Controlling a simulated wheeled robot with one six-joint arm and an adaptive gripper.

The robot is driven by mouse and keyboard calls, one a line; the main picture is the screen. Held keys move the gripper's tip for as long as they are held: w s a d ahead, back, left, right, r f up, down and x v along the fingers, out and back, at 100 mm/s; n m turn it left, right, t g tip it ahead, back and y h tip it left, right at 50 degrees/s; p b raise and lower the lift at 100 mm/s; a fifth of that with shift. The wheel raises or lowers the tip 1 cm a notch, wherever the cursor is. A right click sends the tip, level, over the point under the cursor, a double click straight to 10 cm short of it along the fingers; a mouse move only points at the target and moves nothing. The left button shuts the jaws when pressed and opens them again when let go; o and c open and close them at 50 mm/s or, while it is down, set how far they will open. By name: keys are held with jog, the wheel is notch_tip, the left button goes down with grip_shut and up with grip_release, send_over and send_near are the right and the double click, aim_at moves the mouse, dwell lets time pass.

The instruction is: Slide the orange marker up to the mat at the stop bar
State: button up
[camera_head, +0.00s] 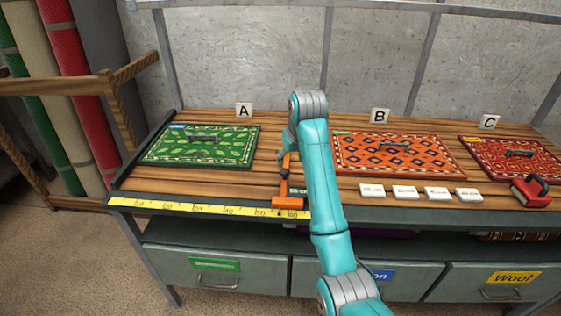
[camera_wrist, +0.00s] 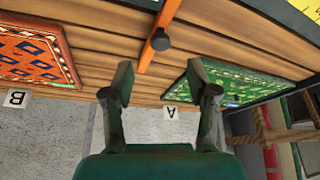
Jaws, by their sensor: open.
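The orange marker (camera_head: 290,203) sits on the yellow tape scale (camera_head: 185,207) along the table's front edge. Its thin orange arm with a dark knob (camera_wrist: 160,41) reaches across the boards. The green patterned mat (camera_head: 170,150) lies at the left by label A, beside the dark stop bar (camera_head: 145,150). A gap of bare boards separates the marker from the mat. My gripper (camera_wrist: 160,78) is open and empty, its two fingers apart, with the knob ahead between them in the wrist view. In the head view my arm largely hides the gripper.
An orange mat (camera_head: 440,158) by label B and a red mat (camera_head: 490,148) by label C lie to the right. Several white tags (camera_head: 405,193) and a red brush (camera_head: 530,192) lie in front of them. Rolled rugs (camera_head: 68,60) stand left.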

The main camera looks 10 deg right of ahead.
aim_at(284, 170)
jog(key=x, duration=0.3)
jog(key=w+x, duration=0.1)
jog(key=x, duration=0.6)
jog(key=shift+w+a+r, duration=0.1)
jog(key=shift+w+r, duration=0.05)
jog(key=shift+r, duration=0.2)
jog(key=c, duration=0.9)
